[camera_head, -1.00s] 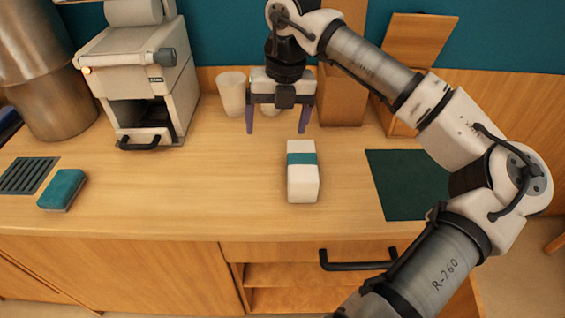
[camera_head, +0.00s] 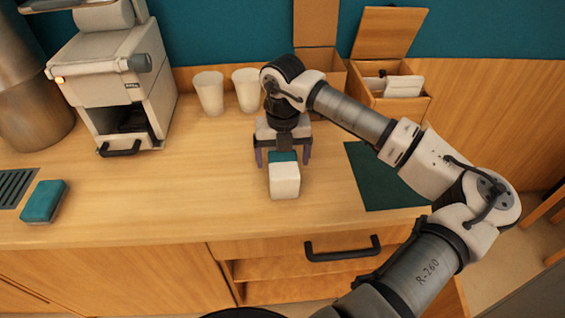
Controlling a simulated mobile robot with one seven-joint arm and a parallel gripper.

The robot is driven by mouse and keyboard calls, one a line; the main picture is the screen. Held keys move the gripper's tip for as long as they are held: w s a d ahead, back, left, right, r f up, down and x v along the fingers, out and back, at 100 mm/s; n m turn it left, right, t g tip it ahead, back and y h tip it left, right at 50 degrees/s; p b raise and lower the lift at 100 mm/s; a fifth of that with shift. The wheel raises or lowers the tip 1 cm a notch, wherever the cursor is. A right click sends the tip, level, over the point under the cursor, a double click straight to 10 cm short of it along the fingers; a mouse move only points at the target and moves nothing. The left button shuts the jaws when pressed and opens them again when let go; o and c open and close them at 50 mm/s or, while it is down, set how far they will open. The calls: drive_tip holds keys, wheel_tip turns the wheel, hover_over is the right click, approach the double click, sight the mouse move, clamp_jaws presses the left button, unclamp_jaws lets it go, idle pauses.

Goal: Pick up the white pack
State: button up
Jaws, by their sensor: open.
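The white pack (camera_head: 285,184) with a teal band lies on the wooden counter near its front edge. My gripper (camera_head: 282,161) is open, with its purple fingers pointing down on the left and right sides of the pack's far part. The gripper hides the far end of the pack. I cannot tell whether the fingers touch the pack.
A dark green mat (camera_head: 379,183) lies to the right. Two white cups (camera_head: 209,93) stand behind the gripper. A wooden box (camera_head: 391,98) with an open lid is at the back right. A machine (camera_head: 118,85) and a teal sponge (camera_head: 43,201) are left.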

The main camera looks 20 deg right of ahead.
drive_tip(key=shift+f, duration=1.4)
drive_tip(key=c, duration=1.2)
drive_tip(key=shift+r, duration=0.15)
